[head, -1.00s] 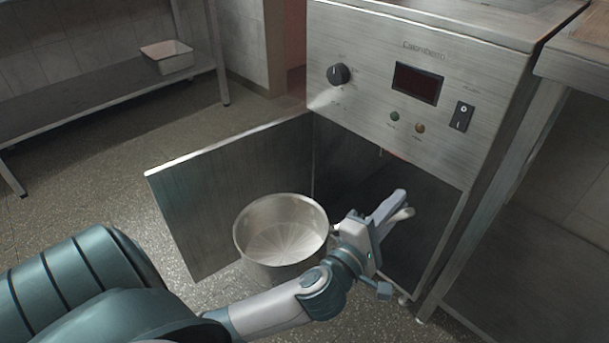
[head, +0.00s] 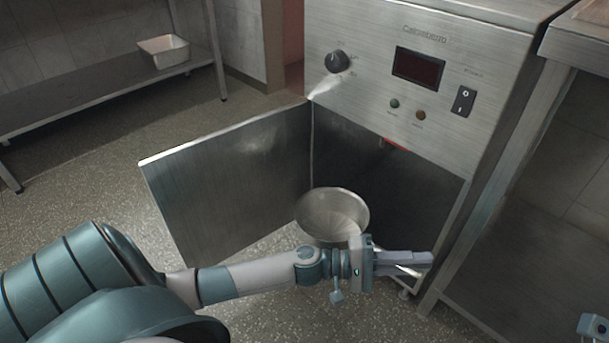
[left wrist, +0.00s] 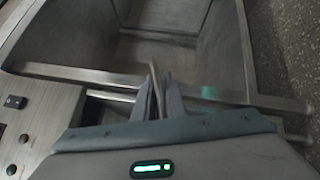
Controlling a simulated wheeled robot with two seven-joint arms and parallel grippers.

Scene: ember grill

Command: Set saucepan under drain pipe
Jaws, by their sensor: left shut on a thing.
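The saucepan (head: 333,212) is a round, empty-looking steel pan, upright at the open front of the grill cabinet (head: 400,185). My left gripper (head: 415,264) is to the right of and in front of the pan, shut on its handle. The handle is mostly hidden in the head view; the left wrist view shows a thin bar between the fingertips (left wrist: 158,92). The drain pipe is not clearly seen; a small red part (head: 394,143) shows under the control panel. A small piece of what looks like my right gripper (head: 593,327) shows in the bottom right corner.
The cabinet door (head: 225,185) stands open to the left. The control panel (head: 420,85) overhangs the opening. A table leg (head: 490,195) stands close on the right. A metal tray (head: 164,50) is on a low shelf at the back left. Floor in front is free.

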